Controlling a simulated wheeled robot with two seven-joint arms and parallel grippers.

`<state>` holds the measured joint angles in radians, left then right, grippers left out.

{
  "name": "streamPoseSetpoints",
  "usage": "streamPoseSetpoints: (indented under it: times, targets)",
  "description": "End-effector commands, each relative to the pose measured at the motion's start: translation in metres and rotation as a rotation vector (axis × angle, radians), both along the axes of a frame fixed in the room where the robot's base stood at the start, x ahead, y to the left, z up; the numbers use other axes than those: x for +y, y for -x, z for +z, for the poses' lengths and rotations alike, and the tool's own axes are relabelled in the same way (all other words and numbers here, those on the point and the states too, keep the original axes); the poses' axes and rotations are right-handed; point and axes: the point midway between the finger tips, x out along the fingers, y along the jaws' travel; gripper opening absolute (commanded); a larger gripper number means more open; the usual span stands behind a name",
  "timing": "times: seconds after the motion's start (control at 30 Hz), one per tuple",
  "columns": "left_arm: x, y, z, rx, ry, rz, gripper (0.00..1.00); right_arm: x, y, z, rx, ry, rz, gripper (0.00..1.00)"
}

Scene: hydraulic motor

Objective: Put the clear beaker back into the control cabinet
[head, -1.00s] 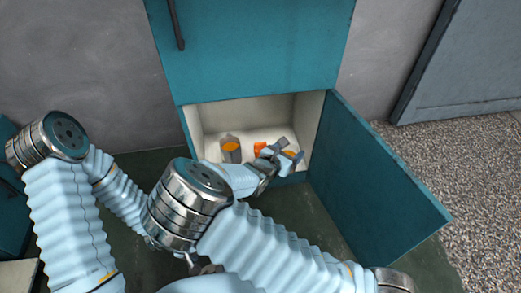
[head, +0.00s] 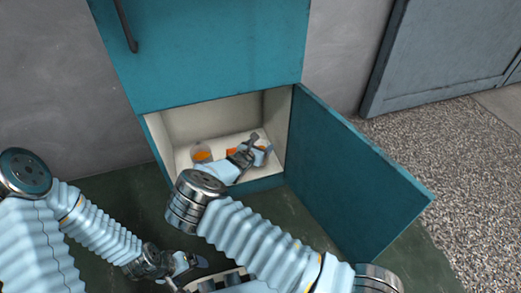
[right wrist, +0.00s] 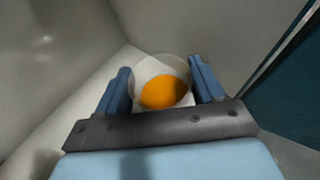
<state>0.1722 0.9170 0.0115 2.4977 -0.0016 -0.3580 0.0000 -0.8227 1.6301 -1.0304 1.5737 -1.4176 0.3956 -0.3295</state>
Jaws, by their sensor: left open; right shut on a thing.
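The clear beaker (right wrist: 163,84), round with an orange patch, is between the two blue fingers of my right gripper (right wrist: 163,88) in the right wrist view. In the head view my right gripper (head: 258,151) is inside the open lower compartment of the teal control cabinet (head: 210,50), near its right side, and mostly hides the beaker. It is shut on the beaker. I cannot tell whether the beaker touches the compartment floor. My left gripper (head: 188,264) is open and empty, low in front of the cabinet.
A clear container with an orange patch (head: 201,153) stands in the compartment's left part. An orange item (head: 232,152) is beside my right gripper. The teal cabinet door (head: 355,170) is swung open to the right. Dark green floor lies in front.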

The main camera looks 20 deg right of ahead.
Motion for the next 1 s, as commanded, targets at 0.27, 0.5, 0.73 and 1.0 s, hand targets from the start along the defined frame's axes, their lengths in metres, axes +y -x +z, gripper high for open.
streamPoseSetpoints:
  times: [0.27, 0.5, 0.73, 1.0]
  targets:
    - [0.0001, -0.0002, -0.0038, -0.001, 0.0, 0.0, 0.94, -0.0005, 0.0, -0.0078, -0.001, 0.0, -0.001, 0.13]
    - [0.0001, -0.0003, -0.0036, -0.001, 0.0, 0.0, 0.94, -0.0006, 0.0003, -0.0108, 0.0, 0.0, -0.001, 0.84]
    - [0.0001, -0.0003, -0.0036, -0.001, 0.0, 0.0, 0.94, -0.0005, 0.0003, -0.0107, -0.001, 0.0, -0.001, 0.94]
    - [0.0001, -0.0001, 0.0014, -0.001, 0.0, 0.0, 0.94, 0.0086, 0.0087, -0.0011, -0.001, -0.001, 0.001, 0.94]
